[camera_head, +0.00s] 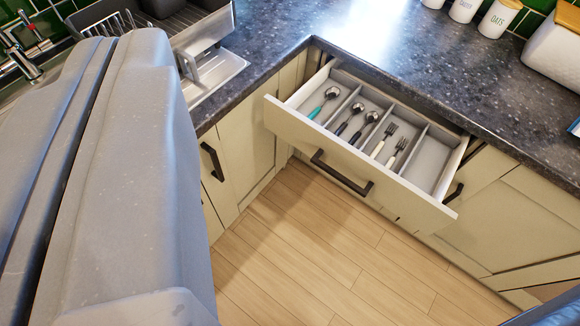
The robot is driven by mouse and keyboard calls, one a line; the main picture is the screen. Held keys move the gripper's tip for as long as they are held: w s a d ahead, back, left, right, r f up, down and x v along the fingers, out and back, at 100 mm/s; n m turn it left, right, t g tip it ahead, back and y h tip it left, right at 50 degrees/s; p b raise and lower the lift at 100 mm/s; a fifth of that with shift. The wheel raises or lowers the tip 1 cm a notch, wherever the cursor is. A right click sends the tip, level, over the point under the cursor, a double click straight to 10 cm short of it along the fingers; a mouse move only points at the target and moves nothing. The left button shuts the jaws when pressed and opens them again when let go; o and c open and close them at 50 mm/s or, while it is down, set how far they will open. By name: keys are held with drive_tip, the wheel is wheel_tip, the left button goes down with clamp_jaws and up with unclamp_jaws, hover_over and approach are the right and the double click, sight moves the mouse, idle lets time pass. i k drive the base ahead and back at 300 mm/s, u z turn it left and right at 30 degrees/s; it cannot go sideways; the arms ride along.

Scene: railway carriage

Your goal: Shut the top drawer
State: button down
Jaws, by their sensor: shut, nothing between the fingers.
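The top drawer (355,166) stands pulled well out from under the dark worktop, in the right half of the view. Its cream front has a dark bar handle (341,173). Inside is a grey divided tray holding a teal-handled spoon (324,103), two dark-handled spoons (356,122) and two forks (390,142). The right compartment looks empty. A large grey part of my own arm fills the left side of the view. My gripper's fingertips do not show, and nothing is seen touching the drawer.
The speckled worktop (400,60) runs along the back, with white canisters (499,18) and a white bin (556,48) at upper right. A sink and dish rack (200,50) are at upper left. The wooden floor (310,250) before the drawer is clear.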

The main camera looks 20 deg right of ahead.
sight(414, 188)
drive_tip(key=z, duration=0.05)
drive_tip(key=k, duration=0.9)
drive_tip(key=z, duration=0.6)
drive_tip(key=i, duration=1)
drive_tip(key=u, duration=0.1)
